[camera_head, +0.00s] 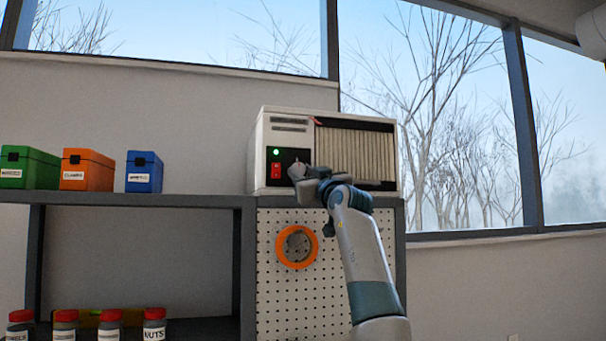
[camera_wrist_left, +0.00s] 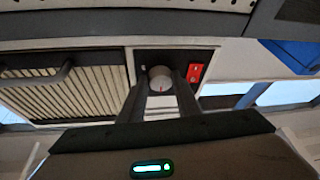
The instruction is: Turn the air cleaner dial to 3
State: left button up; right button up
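The air cleaner (camera_head: 285,125) is a white box with a slatted grille and a dark control panel, on top of the shelf unit. My left gripper (camera_head: 300,173) is at the panel and covers the dial in the head view. In the left wrist view my left gripper's (camera_wrist_left: 160,85) two dark fingers stand on either side of the dial, close to it. I cannot tell whether they touch it. The dial's numbers are not readable. My right gripper is not in view.
A red switch (camera_head: 275,171) and a green light (camera_head: 276,153) sit left of the dial. Green (camera_head: 28,167), orange (camera_head: 86,169) and blue (camera_head: 144,171) boxes stand further left on the shelf. An orange ring (camera_head: 279,249) hangs on the pegboard below.

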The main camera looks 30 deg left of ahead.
pick_arm(q)
jog(key=c, duration=0.5)
jog(key=shift+o, duration=0.3)
